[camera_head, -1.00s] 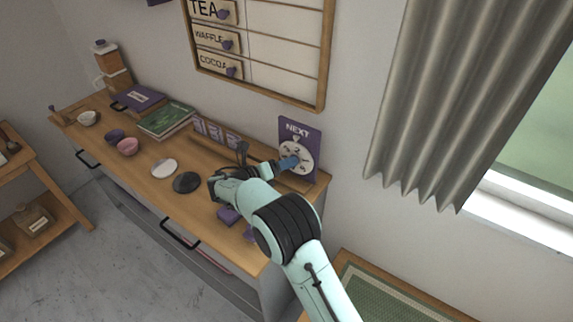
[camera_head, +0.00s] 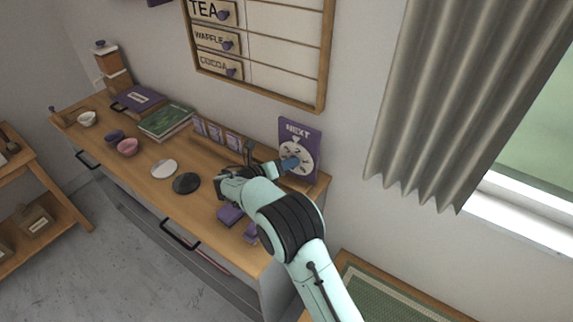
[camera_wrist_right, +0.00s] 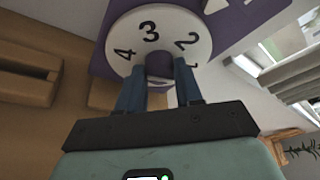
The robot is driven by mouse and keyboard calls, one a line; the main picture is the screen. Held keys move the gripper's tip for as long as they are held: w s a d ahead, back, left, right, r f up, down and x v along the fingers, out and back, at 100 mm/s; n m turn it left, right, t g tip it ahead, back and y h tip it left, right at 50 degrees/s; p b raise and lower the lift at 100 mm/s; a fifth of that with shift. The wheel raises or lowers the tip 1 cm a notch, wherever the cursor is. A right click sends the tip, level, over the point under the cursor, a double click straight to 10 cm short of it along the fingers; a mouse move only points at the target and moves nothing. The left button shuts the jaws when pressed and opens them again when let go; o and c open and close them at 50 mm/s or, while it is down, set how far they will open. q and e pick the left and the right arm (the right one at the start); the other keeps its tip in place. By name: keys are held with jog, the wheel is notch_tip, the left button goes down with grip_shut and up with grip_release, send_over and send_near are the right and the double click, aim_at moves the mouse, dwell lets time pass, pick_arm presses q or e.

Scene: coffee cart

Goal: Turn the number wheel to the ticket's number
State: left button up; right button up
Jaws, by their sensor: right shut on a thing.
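The number wheel (camera_head: 291,160) is a white disc on the purple NEXT board (camera_head: 299,130), which stands against the wall at the back right of the counter. In the right wrist view the wheel (camera_wrist_right: 128,35) shows the digits 4, 3, 2 and part of a 1, with a purple knob (camera_wrist_right: 159,64) at its middle. My right gripper (camera_head: 286,165) is at the wheel. Its blue fingers (camera_wrist_right: 159,80) are shut on the knob from both sides. In the head view the hand hides part of the wheel. I cannot single out a ticket with a readable number. My left gripper is out of view.
Several purple-and-white cards (camera_head: 214,131) stand in a wooden rack left of the board. A black disc (camera_head: 186,183), a white disc (camera_head: 164,169) and a purple block (camera_head: 230,214) lie on the counter (camera_head: 140,187). Cups and books are farther left.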

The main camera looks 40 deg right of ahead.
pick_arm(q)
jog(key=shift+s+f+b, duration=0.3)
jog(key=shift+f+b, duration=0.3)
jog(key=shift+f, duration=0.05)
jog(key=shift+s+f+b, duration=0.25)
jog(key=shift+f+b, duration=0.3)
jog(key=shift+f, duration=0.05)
pick_arm(e)
jog(key=shift+s+m+t+y, duration=0.15)
jog(key=shift+m+t+y, duration=0.2)
jog(key=shift+m+t, duration=0.55)
jog(key=shift+s+m+t+y, duration=0.1)
jog(key=shift+m+t+y, duration=0.3)
jog(key=shift+m, duration=1)
jog(key=o, duration=1)
jog(key=shift+o, duration=0.2)
jog(key=shift+r, duration=0.1)
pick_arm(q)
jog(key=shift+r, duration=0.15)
pick_arm(e)
jog(key=v, duration=1.3)
jog(key=shift+a, duration=0.15)
